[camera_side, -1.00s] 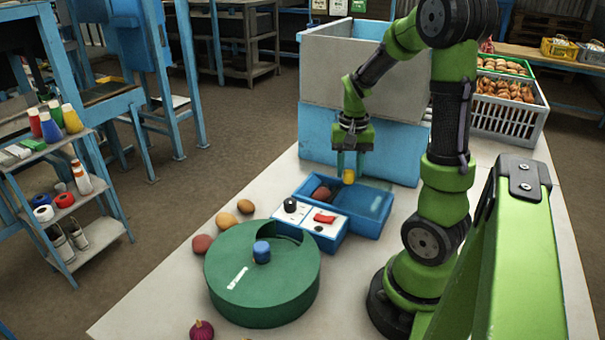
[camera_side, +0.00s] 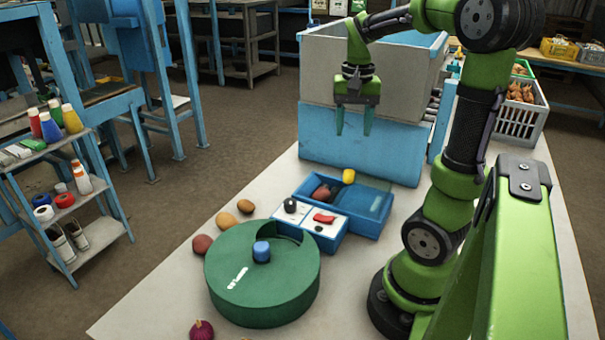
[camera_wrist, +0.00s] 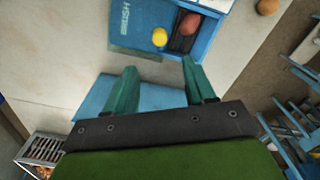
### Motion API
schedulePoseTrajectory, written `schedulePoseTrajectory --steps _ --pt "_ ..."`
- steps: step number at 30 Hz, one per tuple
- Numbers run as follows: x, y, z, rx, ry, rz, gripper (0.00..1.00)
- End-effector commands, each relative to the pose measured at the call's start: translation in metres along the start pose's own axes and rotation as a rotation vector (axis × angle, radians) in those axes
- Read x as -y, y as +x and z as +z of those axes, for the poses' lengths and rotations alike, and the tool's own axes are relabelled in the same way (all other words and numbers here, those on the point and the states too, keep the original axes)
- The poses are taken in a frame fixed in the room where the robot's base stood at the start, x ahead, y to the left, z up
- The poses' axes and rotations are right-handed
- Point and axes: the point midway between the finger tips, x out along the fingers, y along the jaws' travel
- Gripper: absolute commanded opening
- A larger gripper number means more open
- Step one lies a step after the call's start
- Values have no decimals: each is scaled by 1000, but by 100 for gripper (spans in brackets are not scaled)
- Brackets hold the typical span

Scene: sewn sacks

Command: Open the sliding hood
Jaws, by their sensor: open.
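A blue tray (camera_side: 372,226) stands on the table behind a small control box. A see-through panel, which looks like the sliding hood (camera_side: 378,203), covers its right part. A yellow knob (camera_side: 348,175) is at the tray's back edge; it also shows in the wrist view (camera_wrist: 160,38). A reddish-brown potato (camera_side: 322,192) lies in the uncovered left part, also seen in the wrist view (camera_wrist: 190,23). My gripper (camera_side: 354,133) is open and empty, well above the knob and apart from it. In the wrist view nothing is between its fingers (camera_wrist: 157,85).
The control box (camera_side: 325,228) has a black knob and a red switch. A green drum (camera_side: 262,285) with a blue knob stands in front. Potatoes (camera_side: 228,220) and an onion (camera_side: 202,331) lie at the left table edge. A large blue-grey bin (camera_side: 375,150) stands behind my gripper.

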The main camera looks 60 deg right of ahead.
Motion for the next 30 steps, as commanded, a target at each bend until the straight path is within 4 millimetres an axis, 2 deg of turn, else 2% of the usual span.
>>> schedulePoseTrajectory --steps 1,6,12,23,26,28,30 --pt "1 -12 -1 -5 -1 -2 55" --pt "0 -40 -1 -3 -1 -1 55" --pt "0 -54 0 0 -1 0 55" --pt "0 -55 -2 -7 -1 0 55" --pt "4 -49 -6 -33 -19 -12 55" --pt "15 -39 0 -56 -69 -47 55" --pt "37 -31 18 -98 -158 -116 55"
